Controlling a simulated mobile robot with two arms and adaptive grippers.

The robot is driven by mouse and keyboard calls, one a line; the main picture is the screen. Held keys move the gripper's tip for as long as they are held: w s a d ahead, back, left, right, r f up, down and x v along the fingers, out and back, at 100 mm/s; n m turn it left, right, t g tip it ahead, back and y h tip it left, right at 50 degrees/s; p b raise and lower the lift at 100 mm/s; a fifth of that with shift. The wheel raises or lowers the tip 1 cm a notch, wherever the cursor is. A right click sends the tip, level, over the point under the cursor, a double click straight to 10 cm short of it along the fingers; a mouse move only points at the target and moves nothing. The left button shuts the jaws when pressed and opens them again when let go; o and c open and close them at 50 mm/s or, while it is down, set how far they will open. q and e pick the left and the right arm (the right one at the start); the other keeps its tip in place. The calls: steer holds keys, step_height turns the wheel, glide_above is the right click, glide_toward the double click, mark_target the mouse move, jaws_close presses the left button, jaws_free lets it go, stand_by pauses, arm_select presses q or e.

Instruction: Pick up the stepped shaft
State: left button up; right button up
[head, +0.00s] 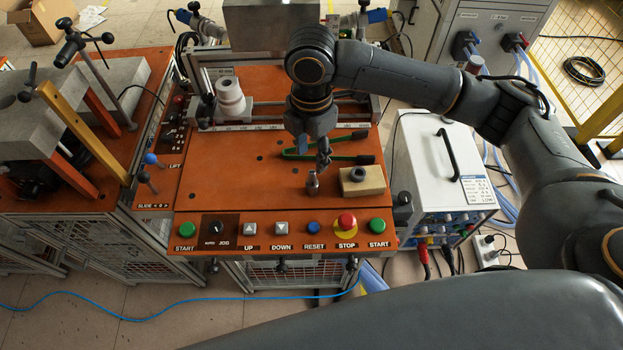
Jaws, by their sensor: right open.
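The stepped shaft (312,184) is a small grey metal piece standing upright on the orange tabletop, right of the middle. My right gripper (323,158) reaches down just behind and above it. The fingers look open and nothing shows between them. A gap shows between the fingertips and the shaft, though the exact height is hard to judge from this angle. My left gripper is not in the head view.
A tan block with a dark ring (357,175) sits close right of the shaft. Green-handled pliers (340,158) lie behind. A white stepped cylinder (230,97) stands at the back left. The button panel (280,231) runs along the front. Tabletop left of the shaft is clear.

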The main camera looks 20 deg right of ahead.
mark_target(312, 172)
step_height(312, 172, down, 3)
steer(key=shift+f, duration=0.1)
step_height(312, 172, down, 5)
steer(key=shift+d+r+p, duration=0.1)
steer(key=shift+r+p, duration=0.05)
steer(key=shift+p, duration=0.95)
steer(key=shift+f, duration=0.3)
steer(key=shift+r, duration=0.1)
jaws_close()
